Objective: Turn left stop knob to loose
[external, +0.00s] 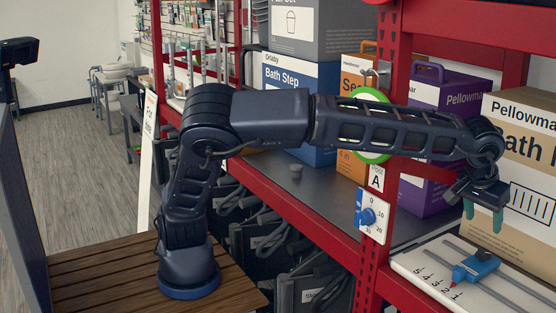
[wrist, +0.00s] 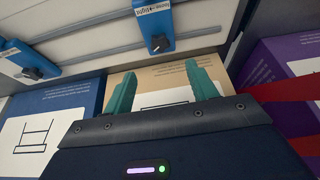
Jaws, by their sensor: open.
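Two blue stops with black knobs show in the wrist view on a pale slotted board (wrist: 90,40). I cannot tell which is the left stop. In the external view one blue stop (external: 476,266) with a red pointer shows on the numbered board (external: 420,262). My gripper (external: 483,217) is open and empty above that board, its teal fingers (wrist: 160,70) apart from both knobs.
A tan Pellowmar bath box (external: 520,180) stands close behind my gripper. A purple box (external: 428,190) and a red post (external: 386,150) stand to its left. The shelf (external: 325,200) has some bare room.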

